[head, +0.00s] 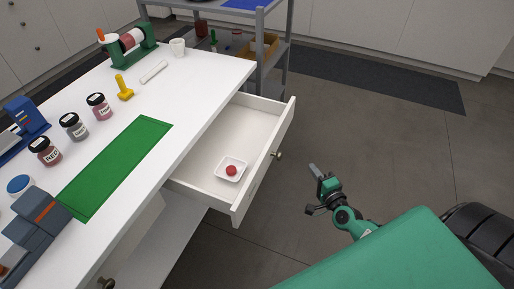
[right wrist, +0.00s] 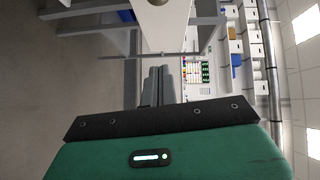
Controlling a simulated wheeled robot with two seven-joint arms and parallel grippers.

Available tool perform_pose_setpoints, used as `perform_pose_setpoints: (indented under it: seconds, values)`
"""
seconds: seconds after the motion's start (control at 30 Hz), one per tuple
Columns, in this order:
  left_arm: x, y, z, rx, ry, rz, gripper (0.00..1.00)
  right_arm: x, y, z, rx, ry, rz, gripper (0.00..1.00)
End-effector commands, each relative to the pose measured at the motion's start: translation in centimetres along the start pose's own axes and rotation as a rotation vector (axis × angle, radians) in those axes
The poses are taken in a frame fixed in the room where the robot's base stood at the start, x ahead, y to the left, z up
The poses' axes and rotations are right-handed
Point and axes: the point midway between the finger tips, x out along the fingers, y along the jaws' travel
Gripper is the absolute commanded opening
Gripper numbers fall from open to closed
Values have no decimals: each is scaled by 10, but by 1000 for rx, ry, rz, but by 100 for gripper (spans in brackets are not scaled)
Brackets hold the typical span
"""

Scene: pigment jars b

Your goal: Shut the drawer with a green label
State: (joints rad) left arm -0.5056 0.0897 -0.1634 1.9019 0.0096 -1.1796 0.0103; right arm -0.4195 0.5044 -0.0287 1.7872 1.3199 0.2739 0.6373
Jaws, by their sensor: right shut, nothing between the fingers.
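A white drawer (head: 237,201) stands pulled out from the right side of the white table in the head view. Its front has a round knob (head: 277,155); the label's colour cannot be made out from this angle. Inside lies a small white dish (head: 222,171) with a red item (head: 231,170) in it. My right gripper (head: 313,168) is shut and empty, to the right of the drawer front and apart from it. Its shut fingers also show in the right wrist view (right wrist: 160,84), with a white panel and knob above. My left gripper is not in view.
A grey shelf (head: 262,50) stands behind the drawer. The floor between drawer and gripper is clear.

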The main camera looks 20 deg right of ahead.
Motion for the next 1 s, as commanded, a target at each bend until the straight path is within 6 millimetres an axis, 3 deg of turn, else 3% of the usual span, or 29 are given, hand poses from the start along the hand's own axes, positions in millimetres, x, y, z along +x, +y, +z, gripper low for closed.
perform_pose_setpoints:
  seconds: [0.13, 0.37, 0.93, 1.0]
  values:
    - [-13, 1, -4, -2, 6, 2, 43, 2, -24, -1, 91, 6, -53, 0]
    - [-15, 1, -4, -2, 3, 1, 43, 17, -31, -2, 106, 9, -61, 0]
    - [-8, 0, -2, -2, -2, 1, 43, 104, -36, -3, 103, 8, -61, 0]
    - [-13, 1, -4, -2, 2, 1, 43, 112, -38, 6, 106, 6, -59, 0]
